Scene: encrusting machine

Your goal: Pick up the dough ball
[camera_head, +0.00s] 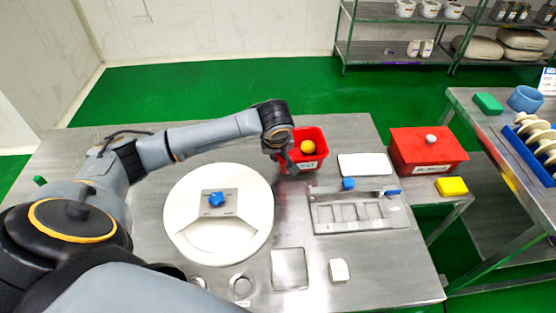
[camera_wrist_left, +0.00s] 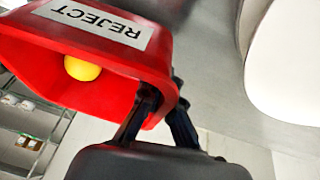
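A yellow-orange ball, seemingly the dough ball (camera_head: 307,147), lies inside a red bin (camera_head: 318,136); it also shows in the left wrist view (camera_wrist_left: 82,68). The bin's label reads REJECT in the left wrist view. My left gripper (camera_head: 286,163) is at the bin's left side, apart from the ball. In the left wrist view, its dark fingers (camera_wrist_left: 165,95) stand on either side of the bin's rim, one inside and one outside; whether they clamp the wall is unclear. My right gripper is not in view.
A round white plate (camera_head: 190,240) with a blue knob (camera_head: 217,199) lies left of the bin. A white tray (camera_head: 365,164), a metal fixture (camera_head: 330,220) and a red lidded box (camera_head: 428,148) are to the right. A shelf (camera_head: 395,50) stands behind.

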